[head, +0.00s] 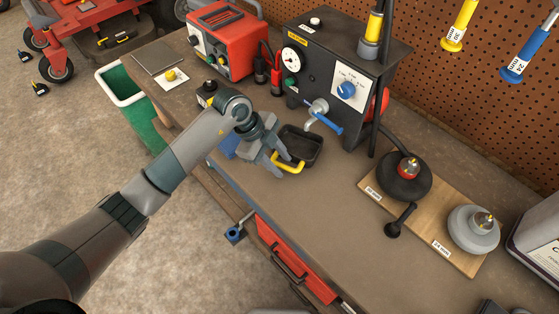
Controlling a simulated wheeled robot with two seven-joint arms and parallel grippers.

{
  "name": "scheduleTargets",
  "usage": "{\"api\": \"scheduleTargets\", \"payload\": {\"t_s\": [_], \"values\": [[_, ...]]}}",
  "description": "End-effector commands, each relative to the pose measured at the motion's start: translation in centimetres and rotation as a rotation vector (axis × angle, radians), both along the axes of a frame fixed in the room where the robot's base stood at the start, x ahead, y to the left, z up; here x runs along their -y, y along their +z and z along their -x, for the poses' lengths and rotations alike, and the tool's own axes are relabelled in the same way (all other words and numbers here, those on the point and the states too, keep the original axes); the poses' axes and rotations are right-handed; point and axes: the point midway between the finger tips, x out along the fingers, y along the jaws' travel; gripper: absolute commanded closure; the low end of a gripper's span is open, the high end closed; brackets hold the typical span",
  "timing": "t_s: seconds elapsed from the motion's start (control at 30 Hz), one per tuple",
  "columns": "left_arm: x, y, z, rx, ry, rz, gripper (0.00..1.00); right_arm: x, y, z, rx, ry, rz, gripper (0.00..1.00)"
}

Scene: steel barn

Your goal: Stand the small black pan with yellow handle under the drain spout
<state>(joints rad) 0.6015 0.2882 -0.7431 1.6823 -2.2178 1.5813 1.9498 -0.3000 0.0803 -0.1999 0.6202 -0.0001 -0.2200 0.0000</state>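The small black pan (304,143) with its yellow handle (292,169) stands upright on the bench, its handle toward the bench's front edge. The drain spout (311,122) comes out of the dark machine above the pan's far right part, below a valve with a blue lever (328,124). I cannot tell whether the pan is squarely under the spout's mouth. My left gripper (284,166) is at the pan's handle, its fingers apart on either side of it. The fingers hide part of the handle, and contact is unclear. My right gripper is out of view.
The dark machine (335,72) with gauge and dial stands behind the pan. A red power unit (228,45) is at the back left. A wooden board (435,225) with two round weights lies at right.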

Motion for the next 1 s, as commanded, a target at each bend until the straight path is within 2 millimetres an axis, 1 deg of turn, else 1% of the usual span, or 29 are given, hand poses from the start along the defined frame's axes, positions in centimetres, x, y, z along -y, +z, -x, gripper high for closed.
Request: {"api": "scheduleTargets", "payload": {"t_s": [0.17,0.37,1.0], "values": [[-0.3,1.0,0.0,0.001,0.0,0.0,0.66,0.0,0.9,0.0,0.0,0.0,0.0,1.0],[-1.2,3.0,0.0,0.001,0.001,0.0,0.66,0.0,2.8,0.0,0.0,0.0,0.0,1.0],[-5.1,11.2,0.2,0.0,0.001,-0.001,0.66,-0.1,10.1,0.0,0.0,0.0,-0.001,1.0]]}}
